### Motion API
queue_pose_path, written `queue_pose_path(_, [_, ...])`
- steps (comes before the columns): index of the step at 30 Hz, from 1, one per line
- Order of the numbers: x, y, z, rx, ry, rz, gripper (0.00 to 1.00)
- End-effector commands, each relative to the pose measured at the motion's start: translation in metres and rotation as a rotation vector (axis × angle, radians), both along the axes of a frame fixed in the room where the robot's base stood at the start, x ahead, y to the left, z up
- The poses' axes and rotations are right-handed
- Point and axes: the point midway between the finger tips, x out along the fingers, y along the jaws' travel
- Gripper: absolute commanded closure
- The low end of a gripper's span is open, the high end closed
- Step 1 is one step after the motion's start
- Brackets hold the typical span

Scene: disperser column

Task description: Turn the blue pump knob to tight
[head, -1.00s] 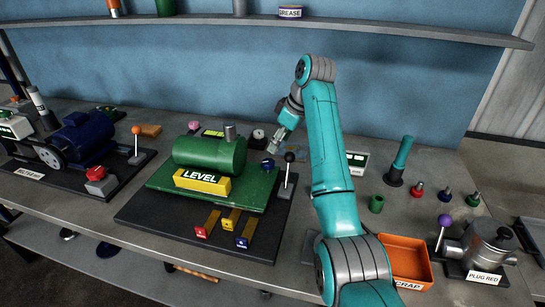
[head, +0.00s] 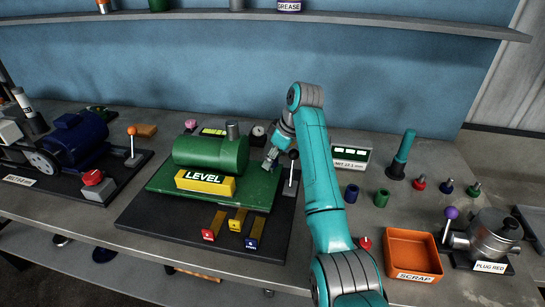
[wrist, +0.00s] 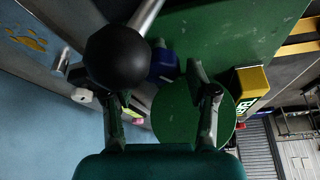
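The green pump (head: 212,152) sits on a green plate (head: 165,190) over a dark base, with a yellow LEVEL block in front. A dark blue knob (wrist: 163,66) shows in the wrist view against the green plate, ahead of my fingers and partly behind a lever's black ball (wrist: 118,57). In the head view I cannot make out this knob, as my gripper (head: 270,162) is there. My gripper is at the pump's right end, beside the black-ball lever (head: 292,170). In the wrist view my gripper (wrist: 155,85) is open, its fingers apart with nothing held.
The black ball stands close to my left finger in the wrist view. Red, yellow and blue wedges (head: 251,243) lie at the base's front. Blue and green sleeves (head: 381,198), an orange SCRAP bin (head: 413,260) and a metal PLUG RED unit (head: 492,237) stand to the right.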

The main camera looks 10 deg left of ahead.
Motion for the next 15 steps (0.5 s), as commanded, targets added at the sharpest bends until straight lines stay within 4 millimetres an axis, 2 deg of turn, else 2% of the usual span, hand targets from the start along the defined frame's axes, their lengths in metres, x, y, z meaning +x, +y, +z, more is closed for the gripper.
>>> queue_pose_path(1, [0.0000, 0.0001, 0.0001, 0.000, 0.000, 0.000, 0.62])
queue_pose_path(5, [0.0000, 0.0001, 0.0001, 0.000, 0.000, 0.000, 0.95])
queue_pose_path(15, [-0.0005, 0.0004, -0.0003, 0.000, 0.000, -0.031, 0.95])
